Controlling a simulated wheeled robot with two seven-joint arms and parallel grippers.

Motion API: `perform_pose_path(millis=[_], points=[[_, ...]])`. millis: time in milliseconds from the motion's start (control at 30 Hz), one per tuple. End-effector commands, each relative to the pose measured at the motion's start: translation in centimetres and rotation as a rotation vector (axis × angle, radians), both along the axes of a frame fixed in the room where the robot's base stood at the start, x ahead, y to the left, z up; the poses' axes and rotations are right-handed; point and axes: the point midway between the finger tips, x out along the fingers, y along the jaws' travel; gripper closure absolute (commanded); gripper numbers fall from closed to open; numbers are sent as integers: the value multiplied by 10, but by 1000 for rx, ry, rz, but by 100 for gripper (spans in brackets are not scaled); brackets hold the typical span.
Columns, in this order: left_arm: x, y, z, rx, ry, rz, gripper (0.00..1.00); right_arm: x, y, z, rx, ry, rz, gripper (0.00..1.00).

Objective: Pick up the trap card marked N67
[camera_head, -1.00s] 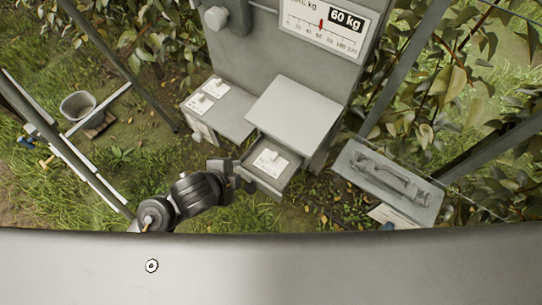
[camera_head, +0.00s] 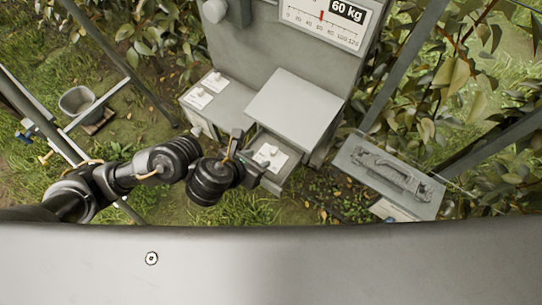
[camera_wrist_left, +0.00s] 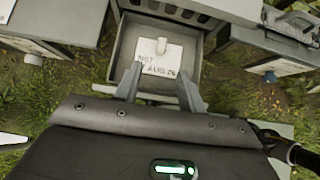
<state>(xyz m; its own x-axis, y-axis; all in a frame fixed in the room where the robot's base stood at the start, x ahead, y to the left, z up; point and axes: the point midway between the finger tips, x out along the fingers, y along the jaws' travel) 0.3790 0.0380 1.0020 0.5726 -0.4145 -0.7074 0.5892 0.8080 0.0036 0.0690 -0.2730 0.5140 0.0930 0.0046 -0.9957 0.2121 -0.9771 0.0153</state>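The trap card marked N67 (camera_wrist_left: 158,58) is a white card with a pale raised knob and a second printed line. It lies in an open grey drawer (camera_wrist_left: 122,62) and also shows in the head view (camera_head: 281,160), where its print is too small to read. My left gripper (camera_wrist_left: 161,90) is open, with its two fingers apart at the card's near edge. The space between the fingertips holds nothing gripped. In the head view the left gripper (camera_head: 246,157) is at the drawer's left side, partly hiding it. My right gripper is not in view.
A grey box (camera_head: 295,108) stands right behind the drawer, below a scale panel (camera_head: 325,22). A bucket (camera_head: 77,101) stands far left.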

Motion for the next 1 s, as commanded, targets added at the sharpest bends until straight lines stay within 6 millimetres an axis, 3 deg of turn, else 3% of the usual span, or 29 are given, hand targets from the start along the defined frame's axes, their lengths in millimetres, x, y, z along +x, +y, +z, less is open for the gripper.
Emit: perform_pose_path(millis=[33, 100, 433, 700, 1000], points=[[6, -5, -12, -2, -2, 0, 60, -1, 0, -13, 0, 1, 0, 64], [12, -9, -18, -4, -1, 1, 60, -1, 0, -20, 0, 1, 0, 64], [21, -16, -26, -4, 0, 2, 60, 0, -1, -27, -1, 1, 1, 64], [41, -32, -56, -3, 1, 2, 60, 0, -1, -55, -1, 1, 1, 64], [49, -37, -61, -4, 0, 2, 60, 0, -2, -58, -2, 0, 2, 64]])
